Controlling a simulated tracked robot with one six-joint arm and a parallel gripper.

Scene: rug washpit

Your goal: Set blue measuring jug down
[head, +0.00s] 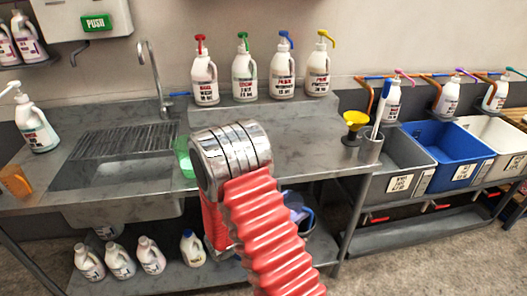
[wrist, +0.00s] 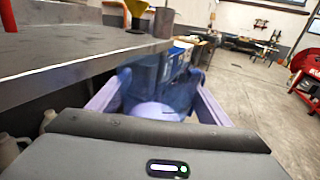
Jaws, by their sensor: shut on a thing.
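The blue measuring jug (wrist: 150,88) is see-through and sits between the two pale purple fingers of my gripper (wrist: 158,105) in the wrist view. My gripper is shut on it. In the head view the blue jug (head: 306,224) shows only in part, low beside my red arm sleeve, with my gripper (head: 296,207) at it below the worktop's front edge. My arm hides much of both. I cannot tell whether the jug's base touches anything.
The steel worktop (head: 300,163) carries several pump bottles, a green jug (head: 184,157), an orange jug (head: 15,181) and a yellow funnel (head: 355,120). White bottles (head: 150,256) stand on the lower shelf (head: 215,278). Grey, blue (head: 447,153) and white bins stand right.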

